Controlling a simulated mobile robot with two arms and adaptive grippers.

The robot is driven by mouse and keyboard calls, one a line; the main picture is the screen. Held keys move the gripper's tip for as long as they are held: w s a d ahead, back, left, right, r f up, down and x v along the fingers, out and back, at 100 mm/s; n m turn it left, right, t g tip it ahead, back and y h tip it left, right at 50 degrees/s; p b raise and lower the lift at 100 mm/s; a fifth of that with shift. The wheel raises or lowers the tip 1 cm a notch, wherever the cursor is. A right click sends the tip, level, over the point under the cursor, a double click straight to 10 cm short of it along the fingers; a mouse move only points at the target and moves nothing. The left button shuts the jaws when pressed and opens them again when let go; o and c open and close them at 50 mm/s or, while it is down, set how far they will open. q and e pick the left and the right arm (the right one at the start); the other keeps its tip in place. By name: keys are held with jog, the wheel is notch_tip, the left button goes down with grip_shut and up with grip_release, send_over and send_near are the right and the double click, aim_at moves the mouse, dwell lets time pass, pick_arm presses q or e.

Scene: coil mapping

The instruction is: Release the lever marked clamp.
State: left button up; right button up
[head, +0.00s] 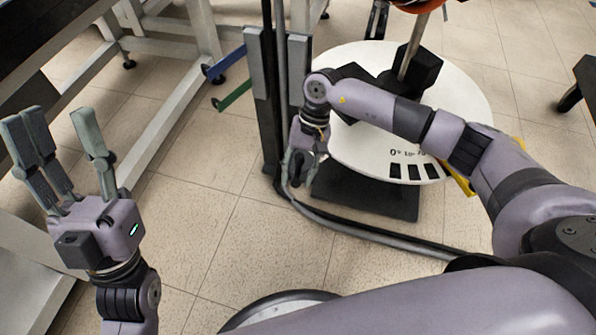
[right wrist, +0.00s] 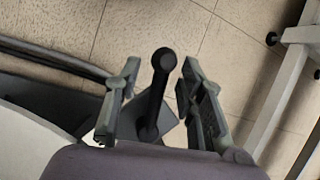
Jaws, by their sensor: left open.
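A black lever with a round knob (right wrist: 163,62) stands between the fingers of my right gripper (right wrist: 158,78) in the right wrist view. The fingers are spread, with a visible gap on each side of the lever. No label on the lever is readable. In the head view my right gripper (head: 301,165) points down beside the black post, and its own hand largely hides the lever. My left gripper (head: 62,125) is raised at the left, with its fingers apart and nothing between them.
A white round table (head: 455,85) with dark blocks and angle marks stands to the right of the black post (head: 271,100). Blue (head: 226,63) and green (head: 233,95) handles stick out left of the post. Cables (head: 340,226) run along the tiled floor. A metal frame (head: 160,125) stands at left.

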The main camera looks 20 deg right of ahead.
grip_shut()
dwell(0.6)
